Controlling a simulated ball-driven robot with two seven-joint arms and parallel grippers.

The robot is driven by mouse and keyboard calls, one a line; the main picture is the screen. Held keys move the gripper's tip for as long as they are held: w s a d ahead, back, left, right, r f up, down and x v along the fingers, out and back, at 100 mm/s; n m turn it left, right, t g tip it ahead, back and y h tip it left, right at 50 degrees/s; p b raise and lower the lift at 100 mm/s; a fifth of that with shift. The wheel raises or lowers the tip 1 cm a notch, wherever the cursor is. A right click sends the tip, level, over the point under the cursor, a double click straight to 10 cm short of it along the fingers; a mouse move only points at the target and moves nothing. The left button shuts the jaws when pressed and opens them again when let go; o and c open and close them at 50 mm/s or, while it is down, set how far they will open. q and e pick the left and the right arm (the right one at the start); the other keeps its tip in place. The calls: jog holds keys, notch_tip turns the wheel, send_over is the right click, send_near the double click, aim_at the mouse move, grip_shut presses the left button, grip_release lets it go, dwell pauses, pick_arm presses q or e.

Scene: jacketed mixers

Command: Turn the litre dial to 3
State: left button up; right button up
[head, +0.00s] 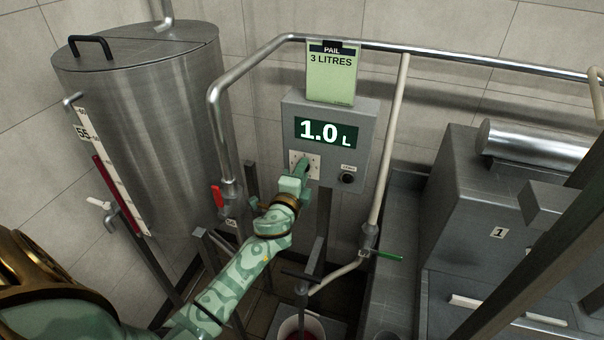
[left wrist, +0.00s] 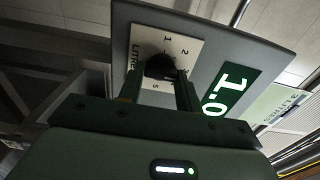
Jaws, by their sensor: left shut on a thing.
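The litre dial (left wrist: 160,66) is a dark round knob on a pale numbered plate (left wrist: 188,48), seen in the left wrist view. My left gripper (left wrist: 160,90) is shut on the dial, with one finger on each side. In the head view my left gripper (head: 304,170) reaches up to the plate and hides the dial. The display (head: 326,132) on the grey control box (head: 364,112) reads 1.0 L. A green card (head: 331,82) above it reads PAIL 3 LITRES. My right gripper is not in view.
A black button (head: 347,178) sits right of the dial plate. A steel tank (head: 165,120) stands at left, with a red-handled valve (head: 218,197) beside it. A green-handled valve (head: 388,256) and a white pail (head: 290,328) are below. A grey machine (head: 465,190) stands at right.

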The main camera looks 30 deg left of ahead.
pick_arm(q)
jog(key=o, duration=1)
jog(key=b+v, duration=0.1)
jog(key=v, duration=1.5)
jog(key=shift+s+d+b, duration=0.1)
jog(key=shift+b, duration=0.25)
